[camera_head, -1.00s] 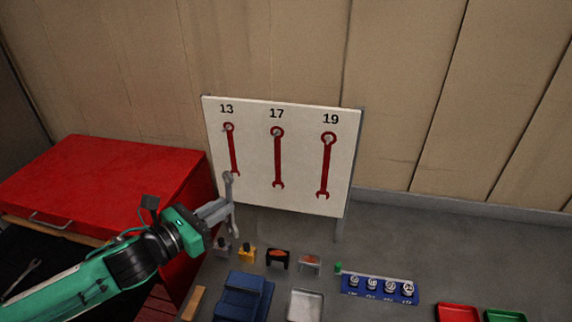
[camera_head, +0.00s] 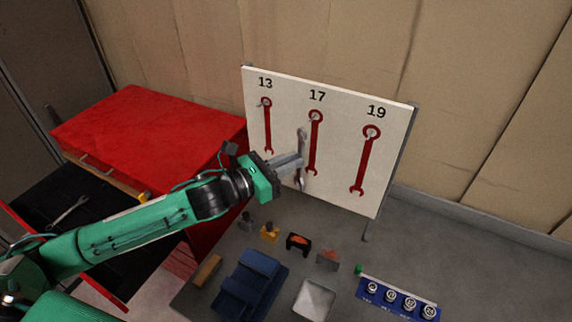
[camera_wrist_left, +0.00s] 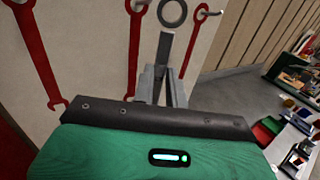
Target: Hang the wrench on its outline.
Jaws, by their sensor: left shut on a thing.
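My left gripper (camera_head: 288,163) is shut on a grey wrench (camera_head: 302,145), which hangs upright, ring end up, in front of the white board (camera_head: 340,185). The board carries red wrench outlines under 13 (camera_head: 267,128), 17 (camera_head: 315,145) and 19 (camera_head: 366,160), each with a peg at its top. In the head view the wrench is just left of the 17 outline. In the left wrist view the wrench's ring (camera_wrist_left: 172,12) is between two red outlines, off the pegs. My right gripper is not in view.
A red cabinet (camera_head: 150,130) with an open drawer holding another wrench (camera_head: 68,210) stands at left. On the grey bench are a blue stepped block (camera_head: 250,285), small holders, a metal tray (camera_head: 314,299) and a blue socket rack (camera_head: 398,300).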

